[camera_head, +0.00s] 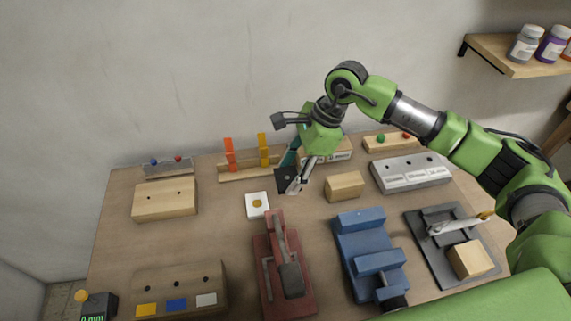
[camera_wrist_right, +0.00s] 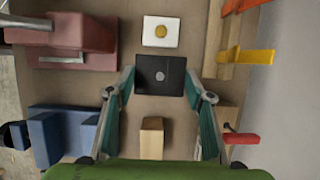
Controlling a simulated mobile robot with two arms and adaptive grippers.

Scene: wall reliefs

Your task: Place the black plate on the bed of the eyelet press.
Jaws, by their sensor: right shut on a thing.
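The black plate (camera_head: 284,182) is a thin dark square with a small pale round spot, perhaps a hole, near its middle. My right gripper (camera_head: 294,172) is shut on it, with one finger at each side edge in the right wrist view, where the plate (camera_wrist_right: 160,87) shows nearly face-on. The plate is above the table's back middle; its exact height is unclear. A red lever device (camera_head: 268,270) with a dark grey handle, which looks like the eyelet press, stands at the front middle. It also shows at upper left in the right wrist view (camera_wrist_right: 85,35). My left gripper is not in view.
A white square with a yellow disc (camera_head: 251,212) lies between plate and red device. A wooden block (camera_head: 345,186) and a blue vise-like device (camera_head: 362,240) stand to the right. A grey clamp fixture (camera_head: 488,250) is farther right.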

